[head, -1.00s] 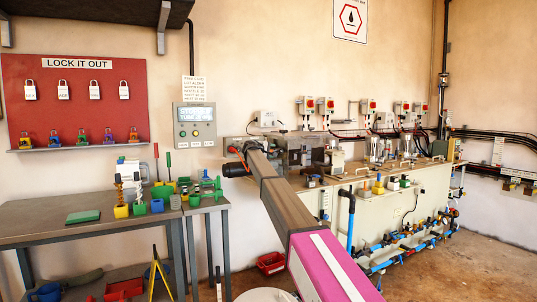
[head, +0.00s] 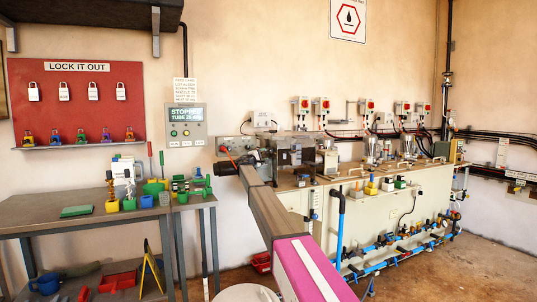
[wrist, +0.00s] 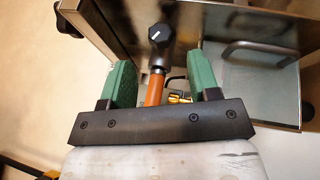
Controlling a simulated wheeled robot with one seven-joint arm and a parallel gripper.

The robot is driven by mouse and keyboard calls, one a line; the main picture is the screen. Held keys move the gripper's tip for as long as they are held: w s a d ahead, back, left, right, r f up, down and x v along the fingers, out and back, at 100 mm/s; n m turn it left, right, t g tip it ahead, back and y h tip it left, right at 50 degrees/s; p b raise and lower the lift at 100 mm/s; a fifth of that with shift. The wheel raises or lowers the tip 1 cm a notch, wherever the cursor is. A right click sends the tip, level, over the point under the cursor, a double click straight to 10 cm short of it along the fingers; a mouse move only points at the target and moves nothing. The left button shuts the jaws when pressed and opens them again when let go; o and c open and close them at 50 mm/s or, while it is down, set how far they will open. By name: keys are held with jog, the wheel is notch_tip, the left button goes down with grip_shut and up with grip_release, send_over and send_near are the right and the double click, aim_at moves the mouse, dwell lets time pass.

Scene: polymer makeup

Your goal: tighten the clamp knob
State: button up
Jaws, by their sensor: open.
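In the wrist view a dark lobed knob (wrist: 161,36) with a white mark sits on top of an orange-brown rod (wrist: 155,88), in front of a metal box. It looks like the clamp knob. My gripper (wrist: 164,58) is open, with one green finger on each side of the rod and knob. Clear gaps show between the fingers and the rod, and nothing is held. In the head view my arm reaches to the steel machine (head: 290,150) on the bench; the knob cannot be made out there and my fingers are not clear.
A clear panel with a metal handle (wrist: 255,50) is close on the right in the wrist view. A control panel (head: 186,125) reading "STOPPED" hangs on the wall. A side table (head: 60,228) with small tools and bins stands at left.

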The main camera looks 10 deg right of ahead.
aim_at(270, 151)
jog(key=x, duration=0.5)
jog(key=shift+w+d, duration=0.2)
jog(key=shift+d, duration=0.05)
jog(key=c, duration=0.9)
jog(key=m+g+y, duration=0.2)
jog(key=y, duration=0.1)
jog(key=shift+r+g, duration=0.35)
jog(key=shift+g, duration=0.05)
jog(key=shift+d+r+m+g+y, duration=0.15)
jog(key=shift+m+g+y, duration=0.4)
jog(key=shift+y, duration=0.75)
jog(key=shift+g, duration=0.25)
